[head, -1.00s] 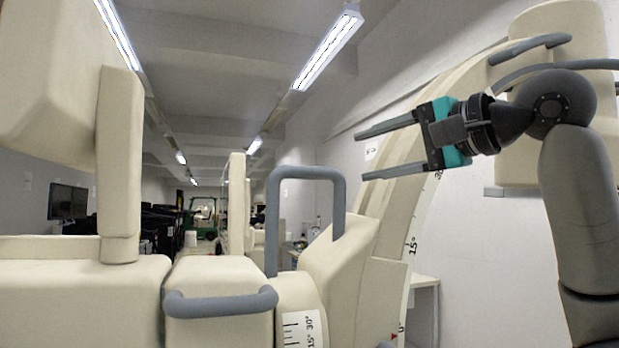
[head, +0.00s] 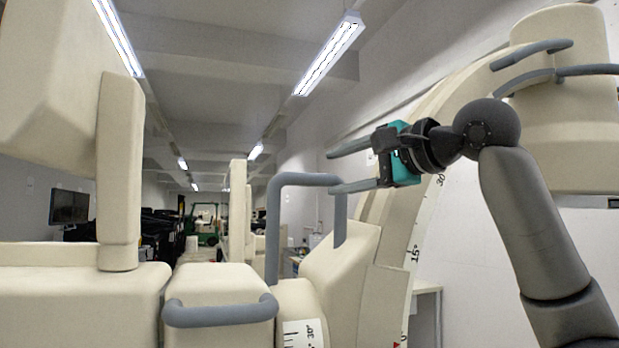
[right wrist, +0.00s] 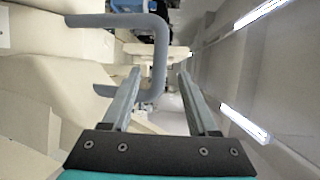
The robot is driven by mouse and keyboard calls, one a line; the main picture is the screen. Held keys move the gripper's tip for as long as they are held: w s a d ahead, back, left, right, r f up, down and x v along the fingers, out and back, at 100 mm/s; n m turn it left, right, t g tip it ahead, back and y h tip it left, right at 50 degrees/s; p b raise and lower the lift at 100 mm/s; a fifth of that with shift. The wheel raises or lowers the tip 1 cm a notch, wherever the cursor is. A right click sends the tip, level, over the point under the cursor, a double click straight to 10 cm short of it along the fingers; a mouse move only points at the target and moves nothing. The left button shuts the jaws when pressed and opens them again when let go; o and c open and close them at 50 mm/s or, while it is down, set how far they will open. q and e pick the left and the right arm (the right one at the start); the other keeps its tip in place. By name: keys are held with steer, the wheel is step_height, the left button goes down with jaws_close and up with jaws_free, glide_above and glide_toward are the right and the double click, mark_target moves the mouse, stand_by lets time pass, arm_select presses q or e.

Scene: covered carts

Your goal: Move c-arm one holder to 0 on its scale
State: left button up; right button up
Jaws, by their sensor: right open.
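The cream C-arm holder (head: 338,262) stands right of centre in the head view, with a grey looped handle (head: 272,230) rising from it. The curved C-arm (head: 432,215) passes behind it and carries a degree scale (head: 414,255) marked 15° and 30°. A red pointer (head: 397,345) shows at the bottom edge beside a partly cut-off mark. My right gripper (head: 331,172) is open and empty, its fingers pointing left at the handle's upper right corner. In the right wrist view, the handle (right wrist: 160,60) appears between the open fingers (right wrist: 158,72); contact cannot be told. My left gripper is out of view.
A second scale (head: 300,334) marked 30° is on the cream housing below. A lower grey handle (head: 220,312) sits on a cream block at the front. A cream column (head: 120,170) stands at left. More grey handles (head: 530,52) are at upper right.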

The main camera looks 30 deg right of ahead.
mark_target(314, 178)
steer(key=shift+w+a+f+p, duration=0.1)
steer(key=shift+w+a+p, duration=0.1)
steer(key=shift+w, duration=1.1)
steer(key=shift+w+a+f+p, duration=0.15)
steer(key=shift+w+a+p, duration=0.05)
steer(key=shift+w, duration=1.05)
steer(key=shift+w+a+f+p, duration=0.1)
steer(key=shift+w+a+p, duration=0.1)
steer(key=shift+w, duration=1.1)
jaws_close()
